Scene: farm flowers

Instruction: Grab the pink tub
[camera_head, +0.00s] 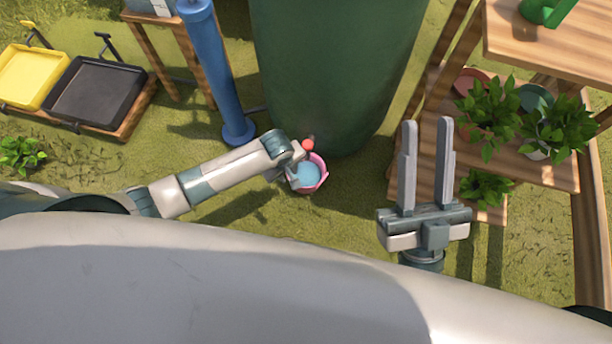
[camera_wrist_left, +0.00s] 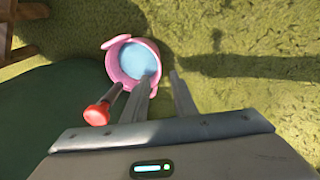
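The pink tub (camera_head: 321,166) holds blue water and stands on the grass at the foot of the green barrel, in the middle of the head view. In the left wrist view the tub (camera_wrist_left: 113,66) is ahead of the fingers. My left gripper (camera_wrist_left: 161,78) is open; one finger overlaps the tub's near right side, the other is just outside its rim. I cannot tell whether they touch it. In the head view my left wrist partly hides the tub's left side. My right gripper (camera_head: 427,135) is open and empty, pointing forward at the right.
A red knob (camera_head: 307,144) is beside the tub, and it shows close to my left fingers (camera_wrist_left: 97,114). The large green barrel (camera_head: 335,70) rises behind. A blue post (camera_head: 211,70) stands left. Wooden shelves (camera_head: 550,45) with plants stand right.

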